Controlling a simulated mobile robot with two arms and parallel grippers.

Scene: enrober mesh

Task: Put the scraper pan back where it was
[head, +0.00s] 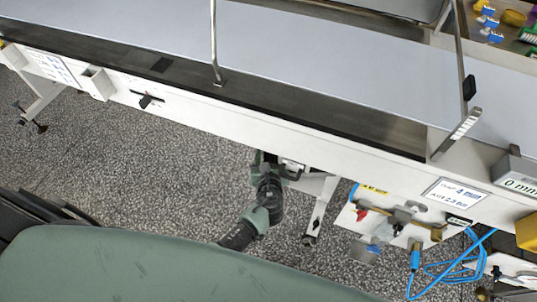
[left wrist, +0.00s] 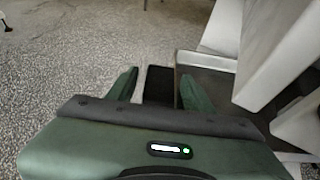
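My left gripper (head: 268,160) is at the lower edge of the white machine frame, its upper part partly hidden there. In the left wrist view, its two green fingers (left wrist: 158,90) are apart. A flat dark piece (left wrist: 158,82) lies between them, with a small gap seen on the left side; I cannot tell whether it is touched. A dark flat pan-like surface with a pale metal rim (left wrist: 212,88) lies just right of the right finger; it may be the scraper pan, but much is hidden by the machine and gripper. My right gripper is not in view.
The long machine (head: 210,115) with its grey belt (head: 310,50) crosses the head view. A white support leg (head: 318,205) stands right of my gripper. Further right are a valve panel (head: 385,222) and a blue hose (head: 440,270). Speckled floor (head: 130,160) is clear to the left.

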